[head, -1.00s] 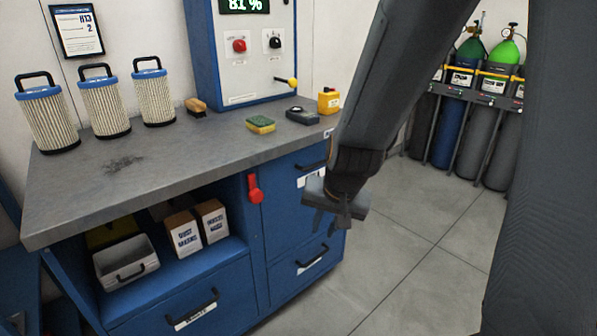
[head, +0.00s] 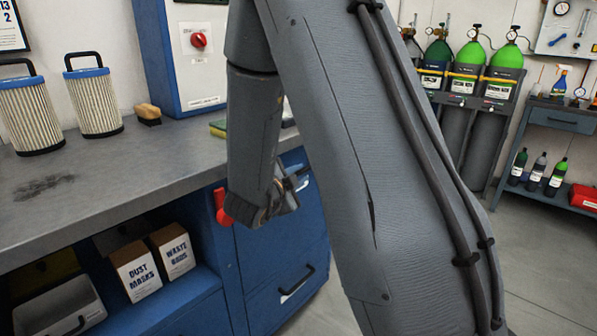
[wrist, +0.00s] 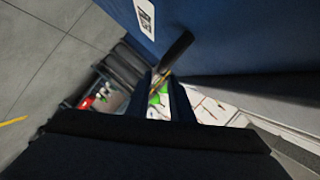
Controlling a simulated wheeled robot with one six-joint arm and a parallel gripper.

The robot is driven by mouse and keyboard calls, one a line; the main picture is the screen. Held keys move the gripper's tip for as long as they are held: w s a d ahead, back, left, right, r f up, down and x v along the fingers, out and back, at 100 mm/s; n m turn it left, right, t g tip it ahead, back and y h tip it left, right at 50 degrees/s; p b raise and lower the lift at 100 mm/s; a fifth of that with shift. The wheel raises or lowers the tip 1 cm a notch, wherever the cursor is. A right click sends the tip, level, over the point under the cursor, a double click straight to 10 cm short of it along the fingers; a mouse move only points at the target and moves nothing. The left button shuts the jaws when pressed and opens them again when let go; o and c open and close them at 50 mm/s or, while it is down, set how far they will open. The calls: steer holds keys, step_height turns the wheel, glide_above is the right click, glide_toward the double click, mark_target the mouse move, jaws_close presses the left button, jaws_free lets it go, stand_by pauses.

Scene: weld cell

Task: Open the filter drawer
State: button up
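A blue upper drawer (head: 291,157) sits under the right end of the grey worktop in the head view, partly hidden by my arm. Its dark handle (head: 302,170) shows just beyond my gripper (head: 288,193). In the wrist view the blue front (wrist: 235,35) fills the top, with a white label (wrist: 145,17) and the black bar handle (wrist: 176,48). My gripper (wrist: 163,78) is open, with a gap between its dark fingers and the handle's end at their tips. I cannot tell whether they touch it. The drawer looks shut in the head view.
A red lever (head: 221,207) on the cabinet is close left of my gripper. A lower drawer (head: 285,265) has its own handle. Filter cartridges (head: 95,100) stand on the worktop (head: 90,180). Gas cylinders (head: 465,90) stand at the back. Open floor lies to the right.

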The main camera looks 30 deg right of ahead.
mark_target(303, 171)
steer(key=shift+w+d+f, duration=0.15)
steer(key=shift+w+d, duration=0.05)
steer(key=shift+w, duration=0.3)
steer(key=x, duration=0.6)
steer(key=shift+w, duration=0.1)
jaws_close()
